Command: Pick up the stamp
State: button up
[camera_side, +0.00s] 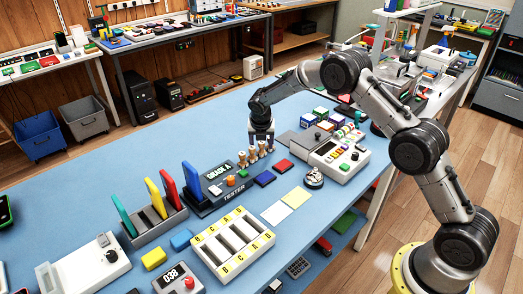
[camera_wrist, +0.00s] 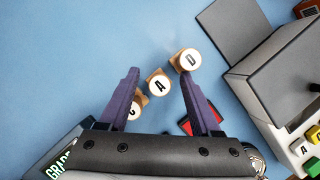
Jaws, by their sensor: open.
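Several small wooden stamps with round lettered tops stand in a row. The A stamp (camera_wrist: 158,84) lies between the fingers of my gripper (camera_wrist: 158,76) in the wrist view. The D stamp (camera_wrist: 187,60) is by the right fingertip, and the C stamp (camera_wrist: 138,104) is partly hidden by the left finger. In the side view my gripper (camera_side: 261,138) points down over the stamps (camera_side: 252,153). It is open, with no stamp held. Whether the fingers touch any stamp cannot be told.
The tester (camera_side: 222,181) reads GRADE A beside the stamps. Blue (camera_side: 265,178) and red (camera_side: 284,166) pads lie in front. A grey machine (camera_side: 335,150) stands to the right. The blue table (camera_side: 180,130) is clear behind the stamps.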

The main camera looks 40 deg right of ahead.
grip_shut()
jog(key=shift+r, duration=0.15)
dwell(0.4)
jog(key=shift+r, duration=0.6)
jog(key=s+a+r, duration=0.1)
jog(key=s+r, duration=1)
jog(key=s, duration=0.3)
jog(key=shift+a+r, duration=0.3)
jog(key=shift+a, duration=0.1)
